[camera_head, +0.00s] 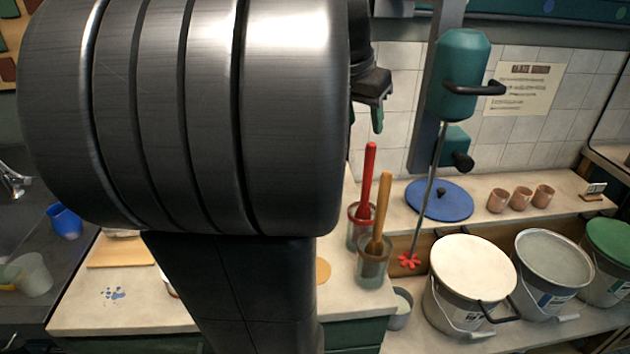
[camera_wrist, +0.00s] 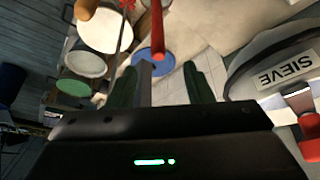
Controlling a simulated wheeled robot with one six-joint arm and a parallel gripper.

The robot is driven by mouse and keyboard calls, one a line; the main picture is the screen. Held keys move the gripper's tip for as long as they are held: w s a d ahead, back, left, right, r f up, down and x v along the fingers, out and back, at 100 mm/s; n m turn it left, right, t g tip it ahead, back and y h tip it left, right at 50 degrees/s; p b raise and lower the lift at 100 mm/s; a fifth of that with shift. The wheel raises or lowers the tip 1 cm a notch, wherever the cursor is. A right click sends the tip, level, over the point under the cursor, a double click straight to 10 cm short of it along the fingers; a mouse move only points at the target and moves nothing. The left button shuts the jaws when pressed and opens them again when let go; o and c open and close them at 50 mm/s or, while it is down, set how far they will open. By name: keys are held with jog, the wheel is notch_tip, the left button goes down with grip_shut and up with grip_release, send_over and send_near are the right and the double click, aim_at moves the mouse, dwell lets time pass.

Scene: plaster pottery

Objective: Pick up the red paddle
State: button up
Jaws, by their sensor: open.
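The red paddle (camera_head: 368,176) stands upright, slightly tilted, in a clear jar (camera_head: 357,234) on the counter's right part. In the wrist view its red handle (camera_wrist: 158,32) comes down from the top edge and ends just beyond the gap between my fingers. My gripper (camera_wrist: 163,76) is open and empty, its two green fingers spread apart. In the head view my gripper (camera_head: 377,117) shows only in part, above the paddle's top end; my arm hides the rest. The paddle's lower end is inside the jar.
A wooden paddle (camera_head: 382,208) stands in another jar (camera_head: 374,267) close in front. A mixer (camera_head: 462,75) with a long shaft hangs to the right, above several buckets. A blue lid (camera_head: 439,200) and three small cups lie behind. The wrist view shows a sieve label (camera_wrist: 286,72) at right.

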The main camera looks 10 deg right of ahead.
aim_at(367, 147)
jog(key=x, duration=0.7)
jog(key=shift+f, duration=0.3)
jog(key=shift+p+x, duration=0.45)
jog(key=shift+x, duration=2.6)
jog(key=shift+s, duration=0.2)
jog(key=shift+c, duration=0.5)
grip_shut()
